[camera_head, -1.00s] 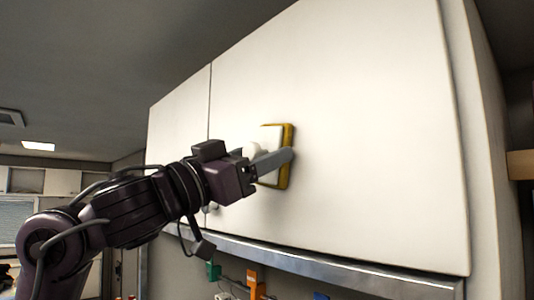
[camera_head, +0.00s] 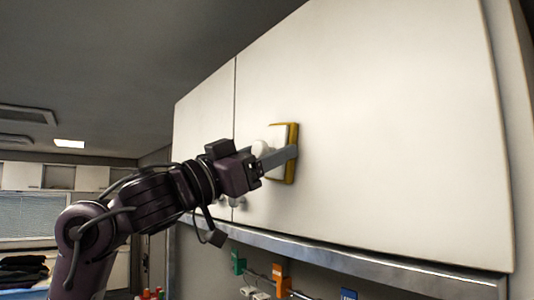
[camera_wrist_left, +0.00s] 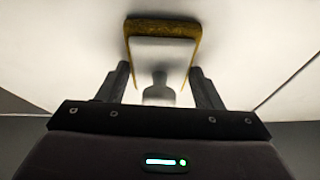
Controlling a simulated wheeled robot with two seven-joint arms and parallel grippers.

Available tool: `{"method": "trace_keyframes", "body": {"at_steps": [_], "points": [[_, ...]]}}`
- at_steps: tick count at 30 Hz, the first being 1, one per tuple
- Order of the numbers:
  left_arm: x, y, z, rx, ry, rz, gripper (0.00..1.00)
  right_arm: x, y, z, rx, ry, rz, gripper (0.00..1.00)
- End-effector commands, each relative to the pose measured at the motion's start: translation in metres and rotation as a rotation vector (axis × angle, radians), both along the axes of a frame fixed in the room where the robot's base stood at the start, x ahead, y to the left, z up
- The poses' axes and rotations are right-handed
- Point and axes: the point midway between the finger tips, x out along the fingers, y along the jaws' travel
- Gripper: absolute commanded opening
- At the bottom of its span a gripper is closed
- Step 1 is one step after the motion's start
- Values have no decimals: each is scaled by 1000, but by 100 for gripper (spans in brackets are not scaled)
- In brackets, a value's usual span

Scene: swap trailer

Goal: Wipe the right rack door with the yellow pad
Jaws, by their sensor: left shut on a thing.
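The right rack door (camera_head: 400,130) is a large plain white panel that fills the right of the head view. The yellow pad (camera_head: 293,170) has a white backing with a rounded white handle and lies flat against the left part of this door, or very close to it. My left gripper (camera_head: 278,157) is shut on the handle. In the left wrist view the yellow pad (camera_wrist_left: 163,27) shows beyond the fingers, with the handle (camera_wrist_left: 158,90) between them. The pad's wiping face is hidden. My right gripper is not in view.
The left rack door (camera_head: 205,125) adjoins across a thin vertical seam. A metal rail (camera_head: 350,262) runs below the doors. Under it hang coloured items, including a green one (camera_head: 238,262) and an orange one (camera_head: 281,277). Dark folded cloth (camera_head: 22,270) lies at far left.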

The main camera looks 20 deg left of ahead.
Motion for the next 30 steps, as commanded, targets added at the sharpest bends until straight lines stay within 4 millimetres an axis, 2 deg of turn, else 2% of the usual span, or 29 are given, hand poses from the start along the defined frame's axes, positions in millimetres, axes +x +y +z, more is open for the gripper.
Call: {"method": "trace_keyframes", "body": {"at_steps": [9,17,30], "points": [[-18,-23,0,3,-3,-4,41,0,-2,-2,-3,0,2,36],[-24,-30,0,3,-2,-3,41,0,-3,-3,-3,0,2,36],[-42,-54,0,2,0,-4,41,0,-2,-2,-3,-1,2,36]]}}
